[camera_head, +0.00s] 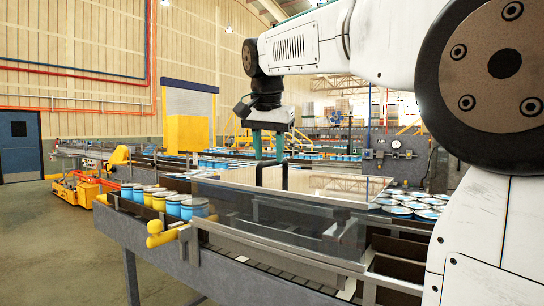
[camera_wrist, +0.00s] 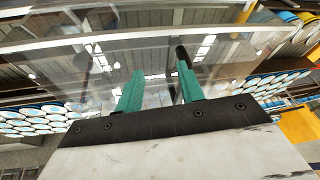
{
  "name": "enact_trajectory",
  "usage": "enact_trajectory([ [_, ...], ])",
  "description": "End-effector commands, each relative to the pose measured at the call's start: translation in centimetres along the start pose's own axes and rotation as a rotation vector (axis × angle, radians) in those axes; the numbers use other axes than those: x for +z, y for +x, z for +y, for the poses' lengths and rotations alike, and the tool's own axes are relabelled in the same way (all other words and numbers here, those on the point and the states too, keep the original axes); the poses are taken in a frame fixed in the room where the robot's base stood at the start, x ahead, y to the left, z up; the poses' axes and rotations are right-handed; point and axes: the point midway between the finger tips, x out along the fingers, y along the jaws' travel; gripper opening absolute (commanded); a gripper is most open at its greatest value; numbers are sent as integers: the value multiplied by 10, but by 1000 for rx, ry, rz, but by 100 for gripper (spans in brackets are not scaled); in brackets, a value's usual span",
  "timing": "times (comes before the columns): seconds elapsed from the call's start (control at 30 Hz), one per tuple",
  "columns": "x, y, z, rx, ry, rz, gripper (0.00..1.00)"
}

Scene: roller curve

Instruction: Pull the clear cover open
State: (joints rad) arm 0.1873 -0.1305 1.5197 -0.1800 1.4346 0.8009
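The clear cover (camera_head: 290,218) is a see-through panel over the conveyor and appears closed. It also fills much of the wrist view (camera_wrist: 60,48), with reflections on it. A black U-shaped handle (camera_head: 271,164) stands up from the cover. My gripper (camera_head: 268,150) points down with green fingers right at the handle's top. In the wrist view, my gripper (camera_wrist: 158,80) has its two fingers clearly apart. A dark bar of the handle (camera_wrist: 182,54) shows by the right fingertip. I cannot tell whether the handle lies between the fingers or touches them.
Blue and yellow cans (camera_head: 158,199) stand in a row at the cover's left end. Blue-rimmed lids or cans (camera_head: 410,203) sit to its right. A yellow knob (camera_head: 160,239) juts out at the front left corner. Open floor (camera_head: 60,250) lies at the left.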

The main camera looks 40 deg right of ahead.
Motion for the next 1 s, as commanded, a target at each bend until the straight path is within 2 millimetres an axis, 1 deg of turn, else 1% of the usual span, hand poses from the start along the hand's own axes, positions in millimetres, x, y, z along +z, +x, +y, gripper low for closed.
enact_trajectory([
  [0.03,-24,-4,-10,3,69,21,38],
  [0.1,-47,-11,-18,4,151,44,38],
  [0.2,-68,-16,-24,4,228,67,38],
  [0.23,-72,-17,-25,4,242,71,38],
  [0.37,-78,-11,-27,4,270,78,38],
  [0.73,-81,44,-26,4,267,78,38],
  [0.9,-82,56,-26,2,266,79,38],
  [1.0,-82,58,-27,1,266,79,38],
])
